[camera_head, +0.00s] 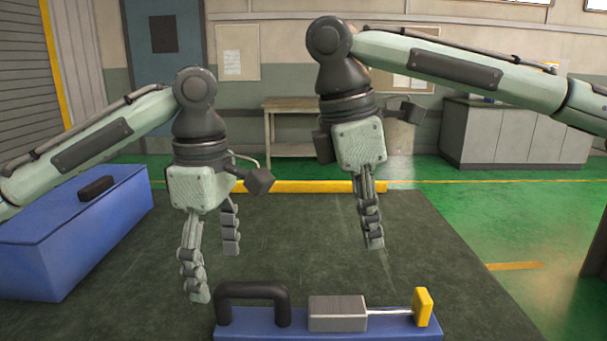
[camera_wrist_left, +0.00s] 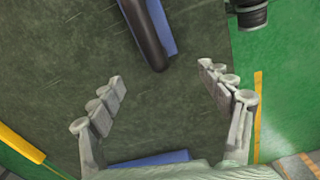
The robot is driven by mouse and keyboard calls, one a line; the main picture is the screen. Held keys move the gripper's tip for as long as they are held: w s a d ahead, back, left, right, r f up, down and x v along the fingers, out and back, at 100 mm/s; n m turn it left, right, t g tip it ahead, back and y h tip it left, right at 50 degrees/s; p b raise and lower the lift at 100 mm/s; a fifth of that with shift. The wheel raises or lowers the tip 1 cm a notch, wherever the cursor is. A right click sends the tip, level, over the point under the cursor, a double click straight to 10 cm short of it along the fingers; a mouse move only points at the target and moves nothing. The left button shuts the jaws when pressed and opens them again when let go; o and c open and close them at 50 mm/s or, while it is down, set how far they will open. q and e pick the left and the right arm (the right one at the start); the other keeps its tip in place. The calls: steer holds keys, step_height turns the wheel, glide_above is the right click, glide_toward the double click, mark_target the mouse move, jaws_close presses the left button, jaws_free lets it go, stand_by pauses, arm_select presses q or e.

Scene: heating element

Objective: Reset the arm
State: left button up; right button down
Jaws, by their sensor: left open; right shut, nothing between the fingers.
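My left gripper (camera_head: 214,273) hangs open and empty above the dark table, a little behind and left of the blue base. The blue base (camera_head: 385,331) at the front carries a black arched handle (camera_head: 253,291), a grey metal block (camera_head: 337,313) and a rod ending in a yellow plate (camera_head: 423,307). Both grippers are apart from these.
A blue box (camera_head: 40,245) with a black handle (camera_head: 96,188) stands at the left. A dark bar on blue (camera_wrist_left: 143,30) shows at the top of the left wrist view. The middle of the dark table (camera_head: 300,230) is clear. Grey cabinets (camera_head: 520,135) stand far behind.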

mark_target(224, 318)
arm_select(q)
steer(key=shift+r, duration=0.8)
step_height(224, 318, down, 12)
arm_select(e)
steer(key=shift+x, duration=0.8)
